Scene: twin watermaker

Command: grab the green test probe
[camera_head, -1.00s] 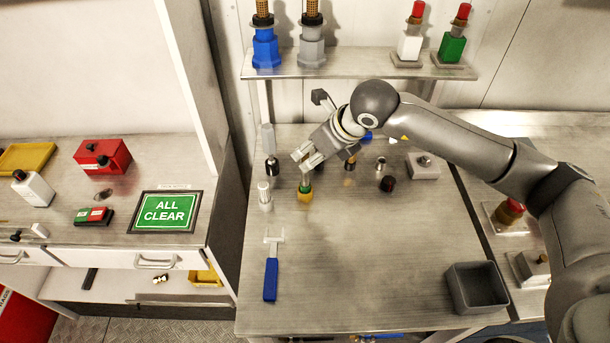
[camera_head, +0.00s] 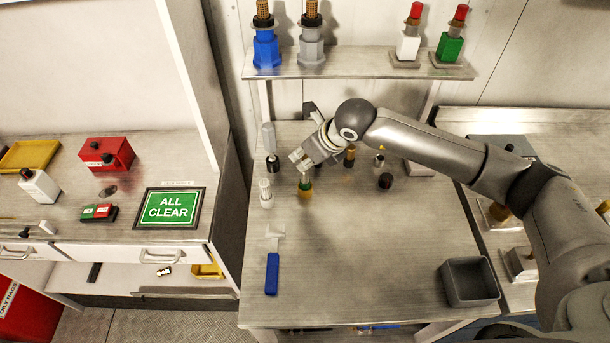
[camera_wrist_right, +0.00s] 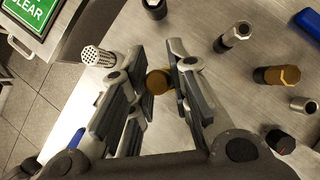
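A small green-topped piece with a brass-yellow base (camera_head: 305,188) stands upright on the steel bench, just below my right gripper (camera_head: 302,162). In the right wrist view a brass-coloured round piece (camera_wrist_right: 158,80) shows between the two fingers of my right gripper (camera_wrist_right: 155,85); its green part cannot be made out there. The fingers are apart, with gaps to the piece. Whether they are level with it or above it is hard to tell. A larger green block with a red top (camera_head: 453,45) stands on the shelf. My left gripper is out of view.
Close by stand a white perforated fitting (camera_head: 265,192), a black-based fitting (camera_head: 272,165), a brass fitting (camera_head: 349,156) and a dark knob (camera_head: 385,180). A blue-handled tool (camera_head: 272,272) and a grey bin (camera_head: 470,282) are nearer. The bench's middle front is clear.

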